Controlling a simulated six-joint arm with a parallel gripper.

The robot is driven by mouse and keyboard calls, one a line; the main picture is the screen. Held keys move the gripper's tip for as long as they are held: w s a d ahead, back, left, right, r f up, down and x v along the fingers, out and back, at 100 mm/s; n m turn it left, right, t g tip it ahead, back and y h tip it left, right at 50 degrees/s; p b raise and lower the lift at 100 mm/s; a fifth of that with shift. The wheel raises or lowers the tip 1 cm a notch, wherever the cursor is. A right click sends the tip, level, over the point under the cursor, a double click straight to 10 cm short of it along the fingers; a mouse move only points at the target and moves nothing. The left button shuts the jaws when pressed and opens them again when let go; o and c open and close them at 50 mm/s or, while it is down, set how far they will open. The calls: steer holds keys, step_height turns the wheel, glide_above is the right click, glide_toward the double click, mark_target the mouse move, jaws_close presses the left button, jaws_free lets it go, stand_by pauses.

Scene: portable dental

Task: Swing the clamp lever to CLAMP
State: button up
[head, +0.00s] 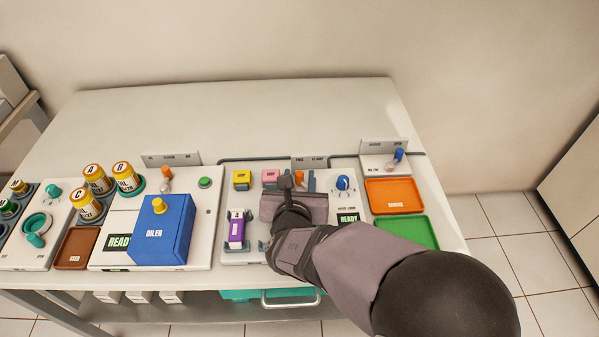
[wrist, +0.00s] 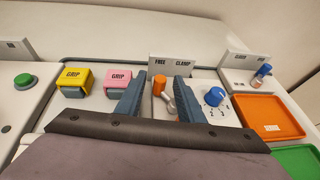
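The clamp lever has an orange knob on a metal stem and shows in the wrist view (wrist: 159,87), in front of a grey sign (wrist: 170,67) marked FREE on the left and CLAMP on the right. Its knob leans left, below the word FREE. My gripper (wrist: 162,77) is open, with its two blue-grey fingers on either side of the lever. I see no clear contact; the right finger is close to the stem. In the head view my gripper (head: 298,181) partly covers the lever (head: 299,176), and only its orange knob shows.
Yellow (wrist: 74,80) and pink (wrist: 118,80) GRIP blocks stand left of the fingers. A blue dial (wrist: 214,95) is close on the right, then an orange tray (wrist: 270,115) and a blue-tipped lever (wrist: 262,73). A blue OILER box (head: 160,232) and purple item (head: 236,232) are left of my arm.

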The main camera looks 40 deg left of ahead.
mark_target(301, 174)
steer(key=shift+x, duration=1.3)
jaws_close()
steer(key=shift+r+p, duration=0.1)
steer(key=shift+p, duration=0.2)
steer(key=shift+w+m+t+h+p, duration=0.15)
steer(key=shift+m+t+h+p, duration=0.2)
steer(key=shift+m+h, duration=0.15)
steer(key=shift+w+m+h, duration=0.15)
steer(key=shift+m+h, duration=0.15)
